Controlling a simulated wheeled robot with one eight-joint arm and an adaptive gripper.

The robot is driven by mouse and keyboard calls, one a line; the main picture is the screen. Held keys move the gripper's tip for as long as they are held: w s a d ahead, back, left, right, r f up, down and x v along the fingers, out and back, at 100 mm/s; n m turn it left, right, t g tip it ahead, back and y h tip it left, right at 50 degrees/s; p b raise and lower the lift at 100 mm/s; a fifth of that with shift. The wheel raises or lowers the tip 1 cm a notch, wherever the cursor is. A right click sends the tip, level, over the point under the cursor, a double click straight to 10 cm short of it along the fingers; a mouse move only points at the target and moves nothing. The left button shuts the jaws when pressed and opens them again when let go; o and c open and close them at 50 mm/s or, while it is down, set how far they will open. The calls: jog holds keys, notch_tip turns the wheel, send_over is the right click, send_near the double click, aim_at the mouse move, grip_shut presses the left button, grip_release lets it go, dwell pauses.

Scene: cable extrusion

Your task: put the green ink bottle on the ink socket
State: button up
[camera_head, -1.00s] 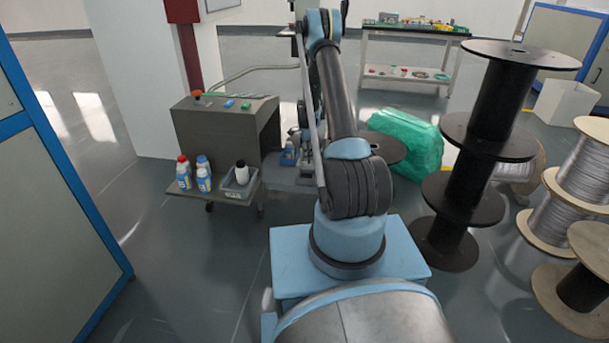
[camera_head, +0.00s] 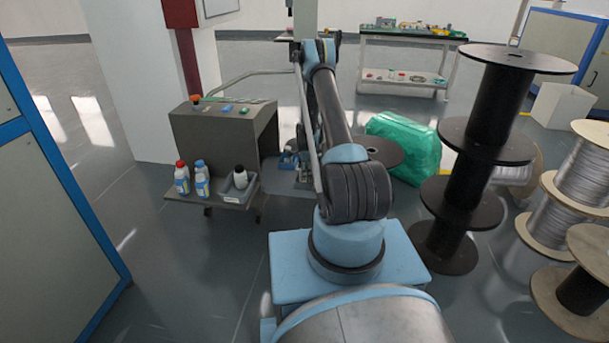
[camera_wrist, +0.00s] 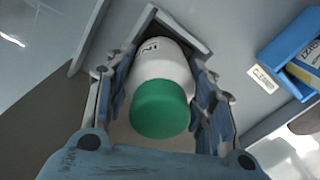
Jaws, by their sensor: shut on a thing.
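The green ink bottle (camera_wrist: 162,92) is white with a green cap. In the wrist view it stands between the two fingers of my gripper (camera_wrist: 160,100), which is shut on its sides. The cap points toward the wrist camera. A dark, angular frame edge (camera_wrist: 185,32) shows just beyond the bottle's far end; I cannot tell whether it is the ink socket or whether the bottle touches it. In the head view my own arm hides the held bottle and most of the gripper.
A blue holder (camera_wrist: 290,55) with a labelled item sits right of the gripper. In the head view, bottles with red (camera_head: 181,178) and blue (camera_head: 202,178) caps stand beside a grey bin (camera_head: 238,188) on the grey machine's (camera_head: 220,135) shelf. Black spools (camera_head: 448,195) stand at right.

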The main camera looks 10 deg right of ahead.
jog(key=o, duration=1.2)
jog(key=shift+a+f, duration=0.1)
